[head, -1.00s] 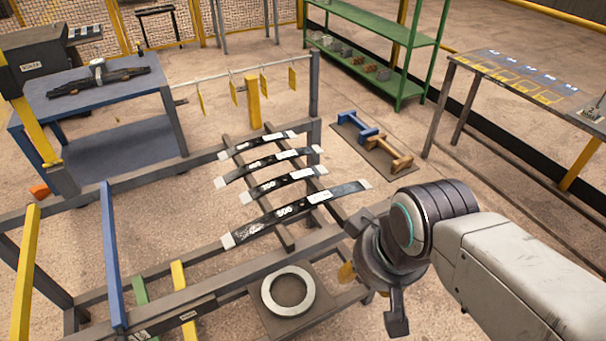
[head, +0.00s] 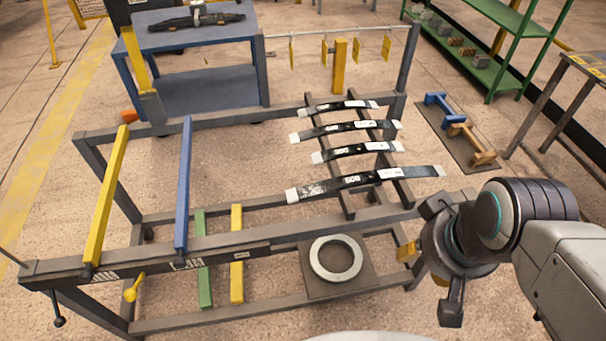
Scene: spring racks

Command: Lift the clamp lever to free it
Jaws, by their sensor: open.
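I cannot tell for sure which part is the clamp lever. A thin dark lever with a black ball end (head: 59,322) hangs at the front left corner of the grey rack frame (head: 215,252). A small yellow handle (head: 134,289) hangs under the front rail, to its right. My gripper (head: 442,262) is at the right of the head view, open, with nothing seen between its fingers. It is far to the right of both handles and touches neither.
Yellow (head: 107,200) and blue bars (head: 183,185) cross the rack's left part. Several dark leaf springs (head: 365,180) lie on its right part. A pale ring (head: 336,258) lies on a lower plate. A blue cart (head: 205,90) stands behind. Floor is clear at left.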

